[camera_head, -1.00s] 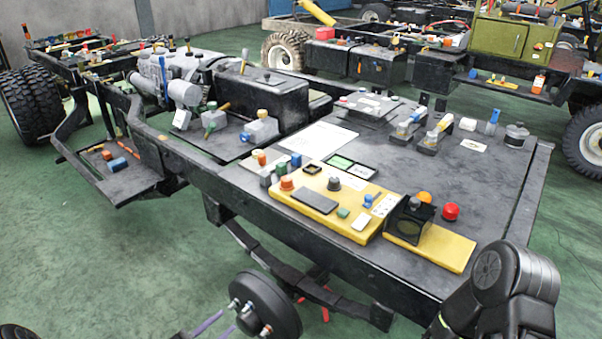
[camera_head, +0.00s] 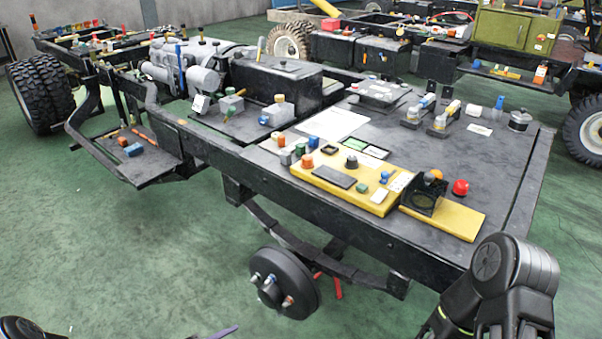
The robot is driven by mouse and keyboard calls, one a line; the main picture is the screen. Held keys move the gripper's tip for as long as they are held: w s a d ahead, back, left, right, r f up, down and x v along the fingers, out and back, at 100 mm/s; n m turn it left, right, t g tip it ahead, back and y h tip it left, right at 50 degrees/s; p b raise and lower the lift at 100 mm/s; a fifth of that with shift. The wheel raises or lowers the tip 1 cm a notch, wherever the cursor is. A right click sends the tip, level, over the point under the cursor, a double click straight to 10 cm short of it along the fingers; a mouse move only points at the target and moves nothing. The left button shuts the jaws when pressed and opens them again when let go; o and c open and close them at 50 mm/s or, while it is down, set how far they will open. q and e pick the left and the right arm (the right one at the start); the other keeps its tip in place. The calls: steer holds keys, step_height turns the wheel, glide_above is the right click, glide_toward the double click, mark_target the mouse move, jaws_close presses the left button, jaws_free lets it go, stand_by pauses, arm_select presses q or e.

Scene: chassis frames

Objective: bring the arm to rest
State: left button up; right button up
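My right arm (camera_head: 497,285) shows at the lower right corner, black and folded, in front of the near edge of the chassis frame (camera_head: 330,212). Its gripper is out of the picture or hidden. A small dark rounded part of my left arm (camera_head: 22,328) shows at the bottom left corner. My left gripper is not in the picture. Neither arm part visibly touches the chassis.
A yellow panel (camera_head: 338,190) with knobs and a red button (camera_head: 460,187) lie on the chassis's dark top plate. A wheel hub (camera_head: 285,283) hangs below the near side. Green floor (camera_head: 130,260) is clear at left front. Other chassis stand behind.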

arm_select(q)
steer(key=s+d+f+m+g+y+b, duration=0.3)
steer(key=s+f+m+g+y+b, duration=0.55)
steer(key=s+f, duration=1.3)
steer(key=w+d+f+m+b, duration=0.2)
steer(key=d+f+m+b, duration=0.4)
steer(key=m+b, duration=0.65)
arm_select(e)
step_height(320, 180, down, 23)
steer(key=w+d+b, duration=0.2)
arm_select(q)
step_height(320, 180, up, 30)
steer(key=s+d+n+g+h+p, duration=0.1)
steer(key=s+p, duration=0.1)
steer(key=p, duration=2.8)
steer(key=shift+d+r+p, duration=0.2)
steer(key=shift+d+p, duration=0.1)
steer(key=shift+p, duration=0.05)
arm_select(e)
step_height(320, 180, up, 31)
steer(key=s+a, duration=0.2)
steer(key=shift+f, duration=0.2)
steer(key=shift+c, duration=0.6)
